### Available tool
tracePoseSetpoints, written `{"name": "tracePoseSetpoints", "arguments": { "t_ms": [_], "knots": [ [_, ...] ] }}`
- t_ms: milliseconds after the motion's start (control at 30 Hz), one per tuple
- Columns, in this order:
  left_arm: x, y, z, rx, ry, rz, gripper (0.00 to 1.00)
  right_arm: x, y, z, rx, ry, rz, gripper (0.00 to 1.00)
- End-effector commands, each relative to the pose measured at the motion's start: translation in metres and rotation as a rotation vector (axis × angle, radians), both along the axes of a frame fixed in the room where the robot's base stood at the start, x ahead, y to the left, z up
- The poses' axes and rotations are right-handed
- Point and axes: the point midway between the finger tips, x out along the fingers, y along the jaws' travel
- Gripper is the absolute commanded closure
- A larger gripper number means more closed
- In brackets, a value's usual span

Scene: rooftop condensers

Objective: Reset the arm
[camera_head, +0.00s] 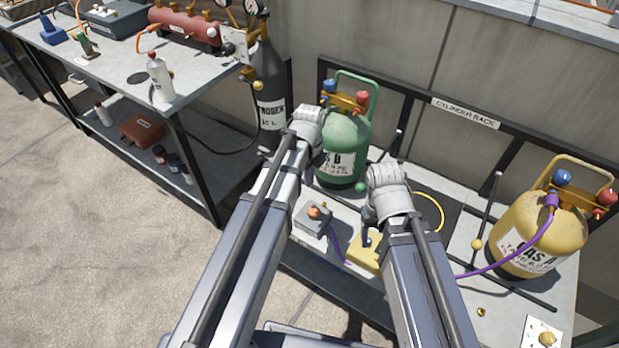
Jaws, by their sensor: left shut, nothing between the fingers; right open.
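My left arm reaches up the middle of the head view, and its gripper end (308,122) is in front of the left edge of the green cylinder (346,140). My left gripper is shut and empty. I cannot tell whether it touches the cylinder. My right arm ends to the right and nearer, with its gripper end (380,195) above the bench, by a yellow box (362,250). My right gripper is open. The fingers of both grippers are mostly hidden by my own wrists.
A yellow cylinder (530,232) with a purple hose stands on the right of the bench. A grey box (314,218) with an orange knob sits between my arms. A dark nitrogen cylinder (270,95) stands left of the green one. A workbench (110,65) fills the upper left.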

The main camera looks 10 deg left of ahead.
Motion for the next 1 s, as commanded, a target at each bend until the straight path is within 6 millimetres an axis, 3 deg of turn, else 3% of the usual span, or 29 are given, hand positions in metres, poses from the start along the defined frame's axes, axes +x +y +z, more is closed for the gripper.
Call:
{"name": "tracePoseSetpoints", "arguments": {
  "t_ms": [567, 667, 1000],
  "knots": [
    [-0.005, -0.004, -0.001, 0.002, 0.001, 0.041, 1.00, 0.000, 0.000, -0.001, 0.000, 0.000, 0.000, 0.34],
    [-0.019, -0.015, -0.001, 0.010, 0.006, 0.162, 1.00, 0.000, 0.000, -0.001, 0.000, 0.000, 0.000, 0.34],
    [-0.088, -0.061, 0.000, 0.062, -0.004, 0.877, 1.00, 0.000, 0.000, -0.001, 0.000, 0.000, 0.000, 0.34]
  ]
}}
